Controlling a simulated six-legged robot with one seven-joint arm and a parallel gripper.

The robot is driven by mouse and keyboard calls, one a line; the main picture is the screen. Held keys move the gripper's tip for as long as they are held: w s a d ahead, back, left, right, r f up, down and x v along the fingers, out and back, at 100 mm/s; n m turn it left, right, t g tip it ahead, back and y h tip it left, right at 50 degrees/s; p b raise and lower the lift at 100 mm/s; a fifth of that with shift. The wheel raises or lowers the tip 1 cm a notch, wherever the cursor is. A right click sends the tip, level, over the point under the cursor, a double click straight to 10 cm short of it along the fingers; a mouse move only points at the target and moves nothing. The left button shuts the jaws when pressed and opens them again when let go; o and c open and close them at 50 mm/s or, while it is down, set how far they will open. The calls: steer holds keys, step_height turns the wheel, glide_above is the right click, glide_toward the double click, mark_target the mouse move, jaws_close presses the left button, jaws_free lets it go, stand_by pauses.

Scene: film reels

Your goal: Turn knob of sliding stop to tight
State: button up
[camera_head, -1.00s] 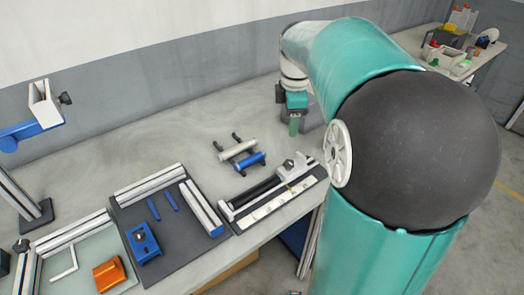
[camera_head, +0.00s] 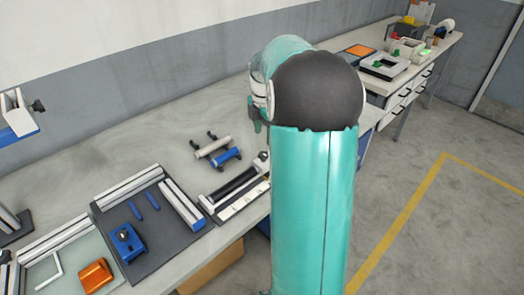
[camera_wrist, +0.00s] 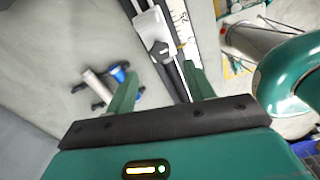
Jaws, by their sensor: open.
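A measuring rail (camera_head: 238,188) with a dark bar and a white scale strip lies on the workbench, left of my arm in the head view. Its light sliding stop (camera_wrist: 151,28) and a dark knob (camera_wrist: 159,49) on it show at the top of the wrist view. In the head view my arm hides the rail's right end, and only part of the stop shows by the arm's edge. My gripper (camera_wrist: 159,71) is open and empty, with its green fingers apart and pointing toward the rail. The knob appears between and beyond the fingertips, with no contact visible.
Two small rollers, one silver (camera_head: 213,146) and one blue (camera_head: 226,157), lie behind the rail. A dark tray (camera_head: 170,235) with blue parts is to its left, and an orange block (camera_head: 95,276) further left. A bench with drawers (camera_head: 402,88) stands at the back right.

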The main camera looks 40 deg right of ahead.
mark_target(263, 154)
step_height(263, 154, down, 8)
steer(key=shift+a+r, duration=0.1)
steer(key=shift+r, duration=0.15)
steer(key=c, duration=1)
